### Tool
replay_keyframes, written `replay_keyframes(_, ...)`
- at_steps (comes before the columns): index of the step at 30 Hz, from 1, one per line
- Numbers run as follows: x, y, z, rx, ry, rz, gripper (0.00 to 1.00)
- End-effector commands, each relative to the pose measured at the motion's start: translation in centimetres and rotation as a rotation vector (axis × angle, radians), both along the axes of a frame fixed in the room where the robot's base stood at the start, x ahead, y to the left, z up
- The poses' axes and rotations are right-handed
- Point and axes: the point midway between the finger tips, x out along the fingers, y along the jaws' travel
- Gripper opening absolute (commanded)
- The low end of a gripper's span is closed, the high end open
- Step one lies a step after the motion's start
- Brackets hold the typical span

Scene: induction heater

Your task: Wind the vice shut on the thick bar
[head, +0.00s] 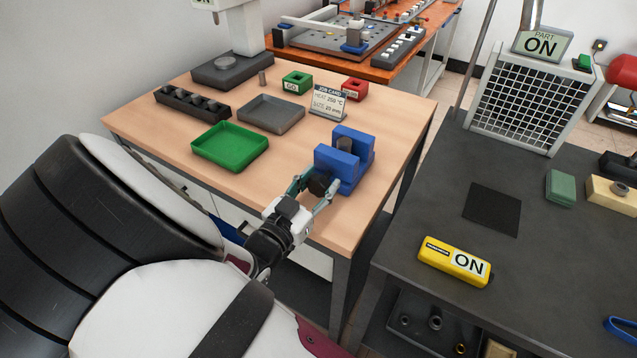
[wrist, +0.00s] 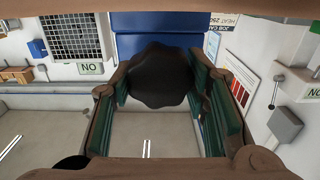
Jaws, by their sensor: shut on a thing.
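The blue vice (head: 351,137) stands near the front right edge of the wooden table. The thick bar (head: 345,144), a dark grey cylinder, stands upright between its two jaws. I cannot tell whether both jaws touch it. A dark, lobed winding knob (head: 319,187) sits on the vice's front side. My gripper (head: 314,185) has one finger on each side of the knob and is shut on it. In the wrist view the knob (wrist: 160,77) lies between the green finger pads, with the blue vice (wrist: 150,22) behind it. The bar is hidden there.
A green tray (head: 231,167), a grey tray (head: 293,124) and a job card (head: 328,103) lie left of and behind the vice. A dark bench (head: 420,210) stands right of the table across a narrow gap, with a yellow ON box (head: 436,258) on it.

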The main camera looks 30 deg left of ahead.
Motion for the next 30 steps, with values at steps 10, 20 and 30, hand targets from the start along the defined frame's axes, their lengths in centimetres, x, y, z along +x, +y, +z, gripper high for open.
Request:
replay_keyframes(10, 0.02, -0.10, 0.00, 0.117, -0.008, -0.001, 0.14)
replay_keyframes(20, 0.02, -0.25, -0.06, 0.399, -0.029, -0.002, 0.14)
replay_keyframes(30, 0.03, -0.37, -0.16, 0.723, -0.056, -0.002, 0.14)
